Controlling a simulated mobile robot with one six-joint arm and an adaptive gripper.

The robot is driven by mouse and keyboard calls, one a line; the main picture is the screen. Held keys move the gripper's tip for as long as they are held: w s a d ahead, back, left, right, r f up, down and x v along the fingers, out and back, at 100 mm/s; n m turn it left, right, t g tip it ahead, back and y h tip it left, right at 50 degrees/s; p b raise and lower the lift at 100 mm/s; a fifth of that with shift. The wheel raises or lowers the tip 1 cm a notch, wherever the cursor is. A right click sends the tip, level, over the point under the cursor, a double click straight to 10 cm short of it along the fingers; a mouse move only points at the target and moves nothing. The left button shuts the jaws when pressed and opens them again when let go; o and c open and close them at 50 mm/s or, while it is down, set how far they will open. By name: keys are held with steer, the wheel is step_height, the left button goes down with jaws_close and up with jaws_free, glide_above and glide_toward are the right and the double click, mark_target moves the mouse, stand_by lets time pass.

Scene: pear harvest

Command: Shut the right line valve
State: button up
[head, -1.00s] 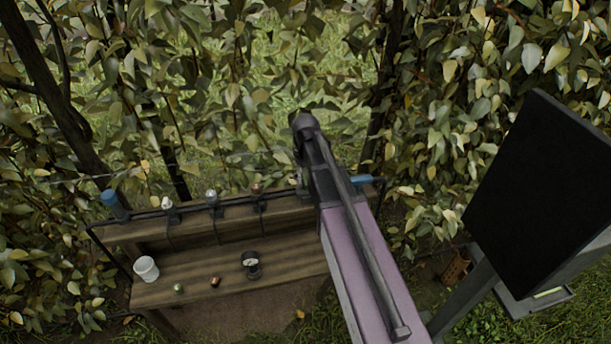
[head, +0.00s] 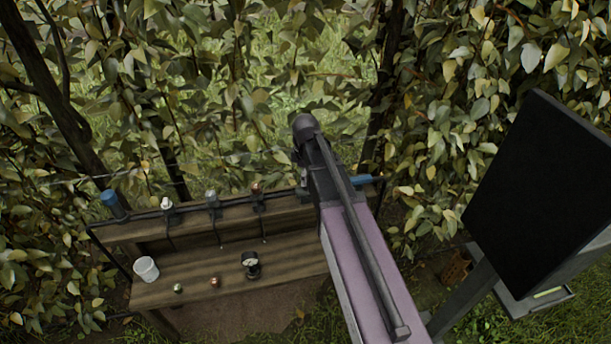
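A dark line with several small valve-like fittings runs along the top rail of a wooden bench; one with a reddish top (head: 257,193) is the rightmost that shows clearly. A blue piece (head: 364,180) lies at the right end of the line, partly behind my arm. An upright blue cylinder (head: 110,202) stands at the left end. I cannot tell which part is the right line valve or how its handle is set. My arm crosses the right part of the bench, and its dark joint is near the rail. My gripper cannot be made out; my arm may hide it.
The bench (head: 200,262) bears a white cup (head: 146,269), a round gauge (head: 251,265) and two small fittings. Leafy branches hang close behind the rail. A dark panel (head: 545,190) stands at the right, and a brownish crate (head: 455,270) sits on the grass.

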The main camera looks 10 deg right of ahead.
steer(key=n, duration=0.5)
steer(key=shift+r, duration=0.1)
step_height(320, 180, up, 14)
steer(key=p, duration=1.4)
steer(key=s+f+m+b, duration=0.2)
steer(key=s+m, duration=1.4)
steer(key=m, duration=0.2)
steer(key=shift+s+d, duration=0.15)
stand_by(0.5)
